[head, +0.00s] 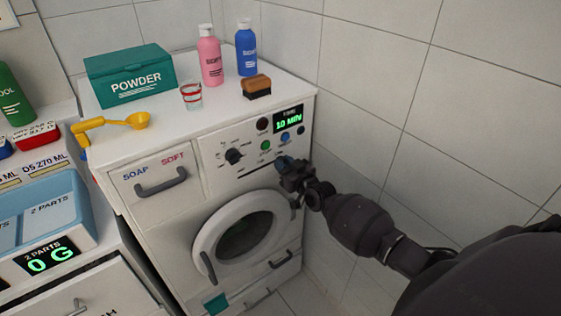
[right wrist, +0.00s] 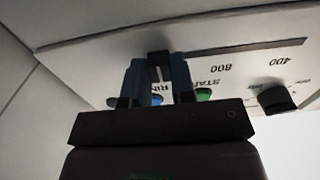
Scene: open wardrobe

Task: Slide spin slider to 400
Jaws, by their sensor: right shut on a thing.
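The washing machine front panel (head: 218,142) carries the spin slider's slot, which shows in the right wrist view as a long dark line (right wrist: 265,46). The labels 400 (right wrist: 279,62) and 800 (right wrist: 226,69) stand along it, upside down in that view. My right gripper (head: 287,163) is at the right part of the panel. In the right wrist view its fingers (right wrist: 159,75) are shut on the small black slider knob (right wrist: 159,57), which sits beyond the 800 label, on the side away from 400. The fingers hide labels near the knob. My left gripper is not in view.
A black dial (head: 234,156), green button (head: 265,146) and blue button (head: 284,137) lie near the slot. The display (head: 287,119) reads 10 MIN. The round door (head: 204,243) is below. A tiled wall (head: 375,95) stands close on the right.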

